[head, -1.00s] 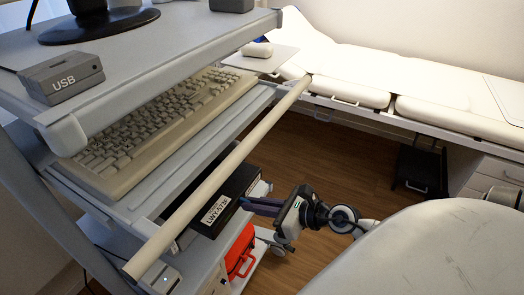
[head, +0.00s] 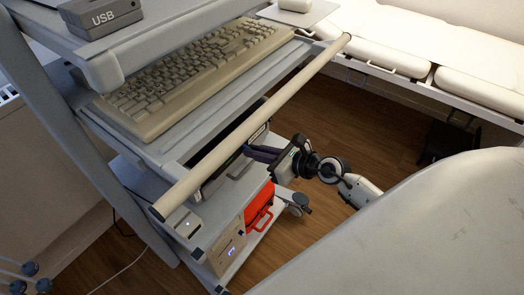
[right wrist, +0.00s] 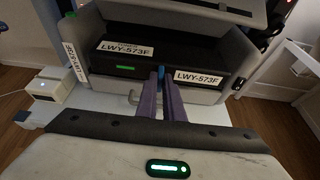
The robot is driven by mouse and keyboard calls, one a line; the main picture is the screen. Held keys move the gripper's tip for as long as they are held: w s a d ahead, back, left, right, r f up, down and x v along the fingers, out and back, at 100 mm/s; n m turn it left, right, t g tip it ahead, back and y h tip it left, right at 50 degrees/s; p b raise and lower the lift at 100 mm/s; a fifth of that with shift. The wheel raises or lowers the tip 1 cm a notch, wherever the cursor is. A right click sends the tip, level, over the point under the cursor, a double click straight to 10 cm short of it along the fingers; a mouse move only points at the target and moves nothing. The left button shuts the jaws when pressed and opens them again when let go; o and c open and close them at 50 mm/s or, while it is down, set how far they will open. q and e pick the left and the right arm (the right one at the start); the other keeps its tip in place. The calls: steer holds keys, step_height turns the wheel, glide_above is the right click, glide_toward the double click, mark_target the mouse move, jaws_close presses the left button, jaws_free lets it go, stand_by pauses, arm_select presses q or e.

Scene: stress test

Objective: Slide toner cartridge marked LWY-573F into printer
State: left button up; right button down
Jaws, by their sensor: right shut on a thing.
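The printer (right wrist: 232,58) is a grey housing with a raised lid, seen in the right wrist view. The black toner cartridge (right wrist: 180,58) lies in its opening, between the side walls. Labels reading LWY-573F show on its dark upper part, at the front right, and on the printer's left side. My right gripper (right wrist: 163,80) has purple fingers shut at a small blue tab at the cartridge's front middle. In the head view my right gripper (head: 250,151) reaches in beneath the cart's rail, which hides most of the printer and cartridge. How deep the cartridge sits is unclear. My left gripper is out of view.
The pale round rail (head: 255,118) crosses close above my right gripper. A keyboard (head: 195,80) lies on the shelf above. A red case (head: 259,208) and a beige box (head: 227,248) stand on the lower shelf.

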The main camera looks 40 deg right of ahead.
mark_target(245, 145)
steer(key=shift+w+a+r, duration=0.1)
steer(key=shift+w+a, duration=0.2)
steer(key=shift+w, duration=0.55)
steer(key=shift+w+a+r, duration=0.1)
steer(key=shift+w+a, duration=0.15)
steer(key=shift+w, duration=0.6)
steer(key=shift+w+f+b, duration=0.15)
steer(key=shift+f+b, duration=0.2)
steer(key=shift+b, duration=0.1)
steer(key=shift+f+b, duration=0.45)
steer(key=shift+f, duration=0.2)
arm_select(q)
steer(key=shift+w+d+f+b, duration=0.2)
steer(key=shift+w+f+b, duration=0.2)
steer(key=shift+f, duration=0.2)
arm_select(e)
steer(key=shift+f, duration=0.45)
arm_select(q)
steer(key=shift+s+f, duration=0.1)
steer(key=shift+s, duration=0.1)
arm_select(e)
steer(key=c, duration=1.8)
jaws_free()
steer(key=shift+c, duration=0.2)
steer(key=shift+f, duration=0.2)
arm_select(q)
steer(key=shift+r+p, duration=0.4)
steer(key=shift+p, duration=0.3)
arm_select(e)
steer(key=shift+v, duration=5.25)
